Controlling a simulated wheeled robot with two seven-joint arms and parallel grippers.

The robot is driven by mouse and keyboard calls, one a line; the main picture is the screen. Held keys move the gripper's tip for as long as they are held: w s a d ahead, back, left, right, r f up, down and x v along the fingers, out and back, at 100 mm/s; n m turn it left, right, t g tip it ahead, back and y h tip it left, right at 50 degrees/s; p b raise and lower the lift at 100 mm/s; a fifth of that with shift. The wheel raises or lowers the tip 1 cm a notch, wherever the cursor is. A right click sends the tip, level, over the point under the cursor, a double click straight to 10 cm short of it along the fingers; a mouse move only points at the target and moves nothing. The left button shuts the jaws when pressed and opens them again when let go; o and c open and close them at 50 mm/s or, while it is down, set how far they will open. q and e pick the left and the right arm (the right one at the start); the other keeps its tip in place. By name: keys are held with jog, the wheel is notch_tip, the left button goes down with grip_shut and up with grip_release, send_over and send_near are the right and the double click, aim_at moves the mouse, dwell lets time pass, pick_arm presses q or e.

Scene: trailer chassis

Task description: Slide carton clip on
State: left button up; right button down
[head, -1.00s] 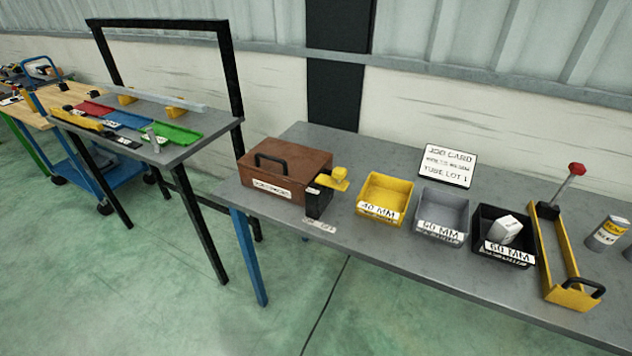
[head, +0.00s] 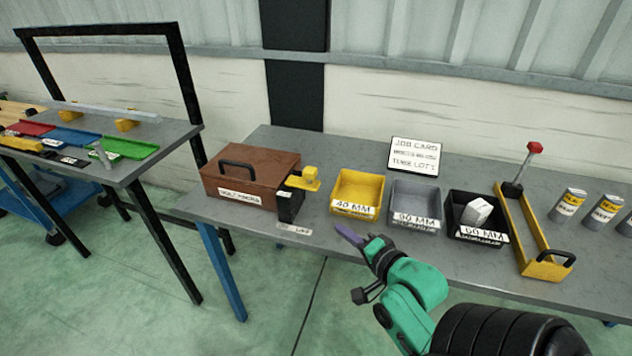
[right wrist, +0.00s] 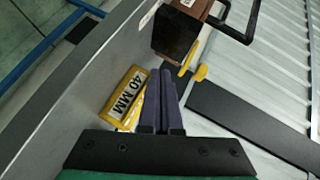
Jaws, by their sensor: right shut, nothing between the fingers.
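I cannot make out a carton clip with certainty. A small white box (head: 477,211), which may be the carton, lies tilted in the black bin (head: 470,236) labelled 60 MM. A black block (head: 289,206) with a yellow piece (head: 304,179) on top stands beside a brown case (head: 251,176) on the bench. My right gripper (head: 347,234) is in front of the yellow 40 MM bin (head: 356,191), at the bench's front edge. In the right wrist view its purple fingers (right wrist: 161,98) are together and empty. My left gripper is out of view.
A grey bin (head: 414,205) stands between the yellow and black bins. A job card (head: 414,156) stands behind. The bench (head: 340,150) is bare behind the yellow bin.

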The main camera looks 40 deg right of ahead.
jog(key=s+d+r+m+t+h, duration=0.1)
jog(key=d+r+m+t+h, duration=0.1)
jog(key=r, duration=0.4)
jog(key=d+m+t, duration=0.1)
jog(key=d+m, duration=0.1)
jog(key=shift+s+m, duration=0.25)
jog(key=shift+m, duration=0.05)
jog(key=shift+d, duration=0.1)
send_near(317, 172)
jog(key=w+d, duration=0.3)
jog(key=d, duration=0.1)
jog(key=w+a+p, duration=0.1)
jog(key=w+a, duration=0.1)
jog(key=w, duration=0.1)
jog(key=shift+a+f+p, duration=0.1)
jog(key=shift+a+p, duration=0.2)
jog(key=shift+p, duration=0.1)
